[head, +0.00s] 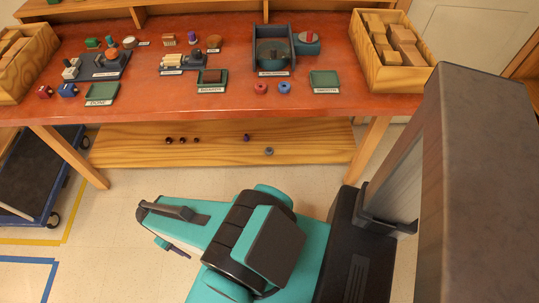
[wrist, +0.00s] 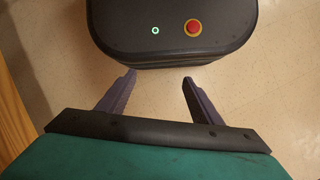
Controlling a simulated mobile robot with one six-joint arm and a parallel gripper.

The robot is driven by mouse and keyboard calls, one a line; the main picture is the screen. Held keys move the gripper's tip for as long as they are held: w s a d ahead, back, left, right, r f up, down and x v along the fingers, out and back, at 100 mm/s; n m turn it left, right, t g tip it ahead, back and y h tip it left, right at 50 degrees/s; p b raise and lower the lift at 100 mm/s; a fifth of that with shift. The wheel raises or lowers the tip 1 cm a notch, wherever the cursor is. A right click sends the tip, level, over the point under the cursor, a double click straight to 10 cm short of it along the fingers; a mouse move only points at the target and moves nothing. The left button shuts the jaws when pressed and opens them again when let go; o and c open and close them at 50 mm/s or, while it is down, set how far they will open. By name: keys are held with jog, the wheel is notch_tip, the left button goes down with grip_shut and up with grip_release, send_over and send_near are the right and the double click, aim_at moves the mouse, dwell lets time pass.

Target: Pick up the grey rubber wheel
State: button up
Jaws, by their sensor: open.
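A small grey wheel (head: 268,151) lies on the low wooden shelf under the workbench, right of the shelf's middle in the head view. It looks like the grey rubber wheel, but it is too small there to tell its material. My gripper (wrist: 159,77) is open and empty in the wrist view, its two purple fingers apart above the pale floor. In the head view, part of a purple finger (head: 178,249) shows below my arm, in front of the bench and well short of the shelf. The wheel is not in the wrist view.
The low shelf (head: 125,149) also holds several small dark red pieces (head: 182,140) and a blue-purple piece (head: 246,137). The red bench top (head: 140,100) overhangs it, with legs at both sides. A dark cart (head: 40,172) stands at left. Floor before the shelf is clear.

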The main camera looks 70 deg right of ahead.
aim_at(269, 151)
jog(key=w+d+f+m+t+b, duration=0.1)
jog(key=w+d+f+m+b, duration=0.2)
jog(key=d+b, duration=0.5)
jog(key=w+d+f+m+h+b, duration=0.1)
jog(key=w+d+m+b, duration=0.3)
jog(key=d, duration=0.8)
jog(key=w+d+f+m+t+b, duration=0.1)
jog(key=w+d+f+m+b, duration=0.3)
jog(key=d, duration=0.7)
jog(key=s+d+r+m+b, duration=0.1)
jog(key=s+d+m+b, duration=0.3)
jog(key=d, duration=0.5)
jog(key=s+d+r+m+h+b, duration=0.1)
jog(key=s+d+m+b, duration=0.3)
jog(key=d, duration=0.5)
jog(key=s+d+r+m+h+b, duration=0.1)
jog(key=s+d+m+b, duration=0.3)
jog(key=d, duration=0.5)
jog(key=s+r+b, duration=0.1)
jog(key=s+b, duration=0.1)
jog(key=s, duration=0.1)
jog(key=shift+s+d+r+m+b, duration=0.2)
jog(key=shift+d+r+m+b, duration=0.1)
jog(key=shift+m+b, duration=0.1)
